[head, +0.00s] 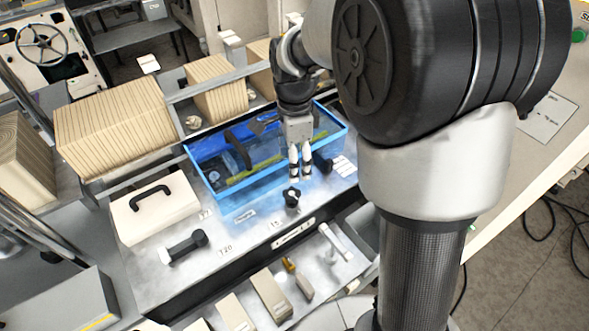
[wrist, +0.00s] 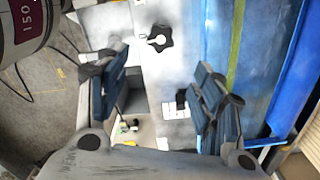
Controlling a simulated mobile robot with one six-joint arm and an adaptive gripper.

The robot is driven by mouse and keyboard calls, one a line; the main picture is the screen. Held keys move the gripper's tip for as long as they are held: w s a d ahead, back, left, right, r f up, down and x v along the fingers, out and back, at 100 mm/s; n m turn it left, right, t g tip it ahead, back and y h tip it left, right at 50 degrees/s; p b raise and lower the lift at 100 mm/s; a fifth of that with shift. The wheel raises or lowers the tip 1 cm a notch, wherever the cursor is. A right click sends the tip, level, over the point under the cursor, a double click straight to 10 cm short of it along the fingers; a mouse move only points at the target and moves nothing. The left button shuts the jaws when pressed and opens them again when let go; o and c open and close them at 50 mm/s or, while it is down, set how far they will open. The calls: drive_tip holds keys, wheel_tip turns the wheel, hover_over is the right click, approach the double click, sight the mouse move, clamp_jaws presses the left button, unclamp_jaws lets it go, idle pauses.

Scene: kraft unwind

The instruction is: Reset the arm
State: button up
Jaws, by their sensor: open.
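My gripper (head: 300,172) hangs fingers-down at the near side of the blue tray (head: 225,206), above the steel bench top. In the wrist view my gripper (wrist: 160,92) has its two fingers well apart, with nothing held between them. A black star-shaped knob (head: 291,196) sits on the bench just below and in front of the fingers. The knob also shows in the wrist view (wrist: 158,37), beyond the fingertips. The tray's blue side (wrist: 232,40) fills the right of the wrist view. My arm hides part of the bench's right side.
A cream case with a black handle (head: 155,205) and a black-and-metal tool (head: 185,246) lie left on the bench. A lower open drawer (head: 320,262) holds several small boxes. Stacks of kraft sheets (head: 117,125) stand behind. Bare bench (head: 150,290) shows at front left.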

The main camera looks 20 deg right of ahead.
drive_tip(key=shift+r, duration=0.3)
drive_tip(key=s+n+t+b, duration=0.4)
drive_tip(key=s+n+b, duration=0.5)
drive_tip(key=s+n, duration=0.9)
drive_tip(key=s, duration=0.4)
drive_tip(key=shift+s+a+f+t+b, duration=0.2)
drive_tip(key=shift+a+t+b, duration=0.1)
drive_tip(key=shift+a+b, duration=0.05)
